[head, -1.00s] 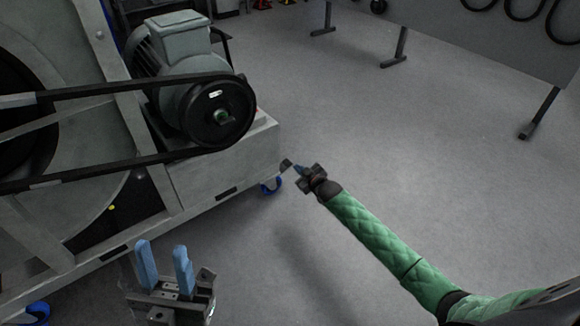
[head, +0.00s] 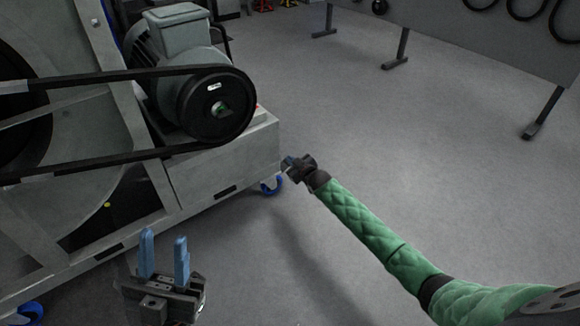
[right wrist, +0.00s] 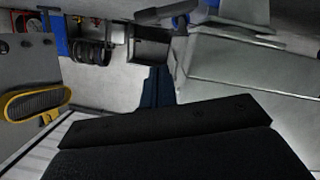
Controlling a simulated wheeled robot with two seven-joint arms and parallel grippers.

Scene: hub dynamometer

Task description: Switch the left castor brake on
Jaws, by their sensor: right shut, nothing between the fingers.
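The grey dynamometer frame (head: 225,160) stands at the left of the head view. One blue-wheeled castor (head: 271,185) is under its near right corner, and another blue castor (head: 30,313) shows at the lower left edge. My right gripper (head: 288,163) is beside the right corner, just above and right of that castor. Its fingers (right wrist: 157,88) are shut and empty in the right wrist view. I cannot tell whether they touch the brake pedal, which I cannot make out clearly. My left gripper (head: 164,260) is open and empty in front of the frame.
The frame carries a motor (head: 185,60) with a belt pulley (head: 216,106). A grey panel on legs (head: 480,55) stands at the back right. The floor (head: 340,110) between is clear. A yellow-rimmed object (right wrist: 36,103) shows at left in the right wrist view.

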